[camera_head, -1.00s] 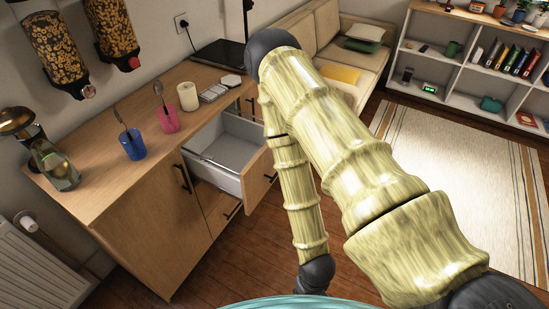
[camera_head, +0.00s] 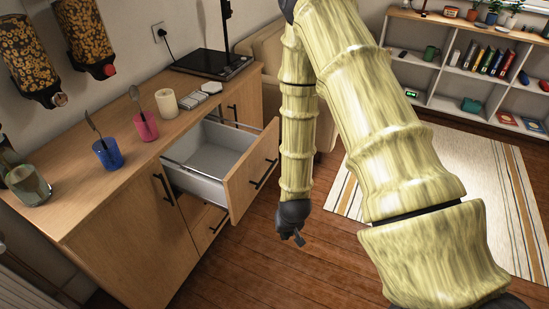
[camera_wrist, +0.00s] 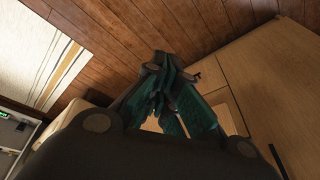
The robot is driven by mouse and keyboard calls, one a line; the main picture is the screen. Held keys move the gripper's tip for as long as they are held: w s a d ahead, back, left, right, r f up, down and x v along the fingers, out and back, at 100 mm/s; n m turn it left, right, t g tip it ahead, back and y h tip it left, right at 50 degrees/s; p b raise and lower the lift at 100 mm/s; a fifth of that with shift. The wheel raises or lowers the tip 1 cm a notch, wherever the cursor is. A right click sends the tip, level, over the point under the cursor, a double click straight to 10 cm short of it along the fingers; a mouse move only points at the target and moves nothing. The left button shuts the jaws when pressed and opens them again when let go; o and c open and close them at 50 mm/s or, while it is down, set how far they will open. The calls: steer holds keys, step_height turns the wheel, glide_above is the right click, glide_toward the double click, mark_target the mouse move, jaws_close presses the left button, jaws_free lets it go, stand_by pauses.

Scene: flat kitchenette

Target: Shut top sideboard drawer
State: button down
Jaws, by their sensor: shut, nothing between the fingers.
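The sideboard (camera_head: 120,225) stands at the left in the head view. Its top drawer (camera_head: 215,156) is pulled well out, with a wooden front, a dark handle (camera_head: 265,174) and a grey inside that looks empty. My gripper (camera_head: 298,238) hangs to the right of the drawer front, apart from it and lower in the picture. In the wrist view my gripper (camera_wrist: 160,95) has its fingers together with nothing held. Pale wood fronts (camera_wrist: 270,90) show at the right there, partly hidden by the fingers.
On the sideboard top are a blue cup (camera_head: 107,154), a pink cup (camera_head: 146,126), a candle (camera_head: 166,102) and a black flat device (camera_head: 212,63). A sofa (camera_head: 268,50) stands behind my arm. Wooden floor (camera_head: 300,280) in front of the sideboard is clear.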

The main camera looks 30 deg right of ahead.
steer(key=w+d+r+m+t+b, duration=0.1)
steer(key=w+d+r+b, duration=0.15)
steer(key=w, duration=0.45)
steer(key=w+d+r+m+t+b, duration=0.1)
steer(key=w+d+r+m+b, duration=0.1)
steer(key=w+d+r, duration=0.3)
steer(key=m+t+b, duration=0.2)
steer(key=b, duration=0.1)
glide_toward(272, 153)
steer(key=shift+x, duration=2.35)
steer(key=shift+f, duration=0.1)
